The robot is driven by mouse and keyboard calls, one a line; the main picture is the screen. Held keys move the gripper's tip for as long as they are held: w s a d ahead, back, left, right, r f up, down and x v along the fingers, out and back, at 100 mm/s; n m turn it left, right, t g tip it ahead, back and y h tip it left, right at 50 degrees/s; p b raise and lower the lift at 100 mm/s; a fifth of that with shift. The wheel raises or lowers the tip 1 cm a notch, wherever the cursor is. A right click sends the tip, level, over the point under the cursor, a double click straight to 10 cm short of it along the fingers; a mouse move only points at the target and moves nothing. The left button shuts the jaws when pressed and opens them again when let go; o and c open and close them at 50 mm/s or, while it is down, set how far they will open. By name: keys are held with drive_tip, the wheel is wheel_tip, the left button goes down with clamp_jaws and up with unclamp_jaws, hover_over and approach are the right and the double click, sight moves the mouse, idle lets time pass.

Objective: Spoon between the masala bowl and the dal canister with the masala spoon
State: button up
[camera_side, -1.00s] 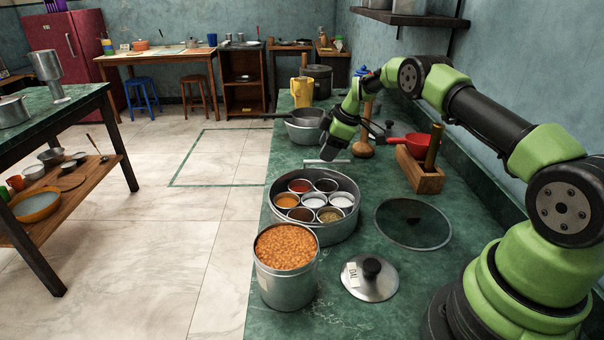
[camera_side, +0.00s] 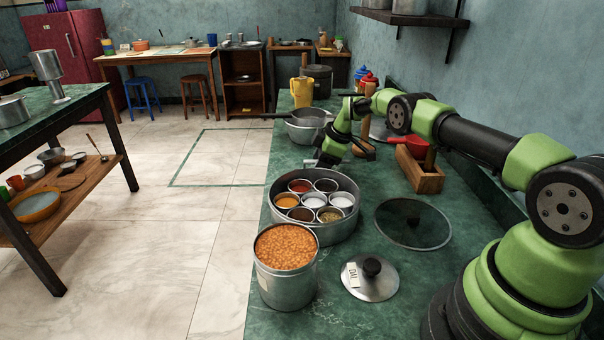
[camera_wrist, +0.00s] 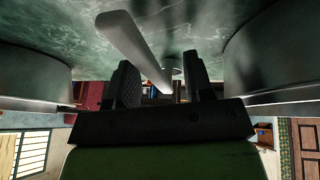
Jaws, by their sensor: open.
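The masala bowl, a round steel box (camera_side: 340,233), stands on the green counter with several small cups of spices and powders inside. The dal canister (camera_side: 287,288), full of orange lentils, stands just in front of it. The masala spoon (camera_side: 309,162), pale metal, lies on the counter behind the box, partly hidden by my gripper (camera_side: 322,160). In the wrist view its long handle (camera_wrist: 138,48) runs between my fingers. My gripper (camera_wrist: 162,88) is open around the spoon; I cannot tell whether a finger touches it.
A lid marked DAL (camera_side: 370,283) and a glass lid (camera_side: 413,224) lie right of the canister and box. A grey pan (camera_side: 303,131) stands behind my gripper. A wooden holder (camera_side: 420,175) stands to the right.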

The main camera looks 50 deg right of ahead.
drive_tip(key=shift+f, duration=0.2)
idle(0.3)
clamp_jaws()
drive_tip(key=shift+r, duration=0.15)
wheel_tip(320, 180, up, 10)
drive_tip(key=a, duration=0.1)
drive_tip(key=s+a+r+n+g+y, duration=0.1)
drive_tip(key=s+a+r+n, duration=0.15)
drive_tip(key=a, duration=0.45)
drive_tip(key=s+a+r+n+g, duration=0.1)
drive_tip(key=s+a+n, duration=0.15)
drive_tip(key=a, duration=0.35)
drive_tip(key=s+a+r+n+g, duration=0.2)
drive_tip(key=s+a+n, duration=0.4)
drive_tip(key=s+a, duration=0.4)
drive_tip(key=shift+s+y, duration=0.3)
drive_tip(key=shift+s, duration=0.85)
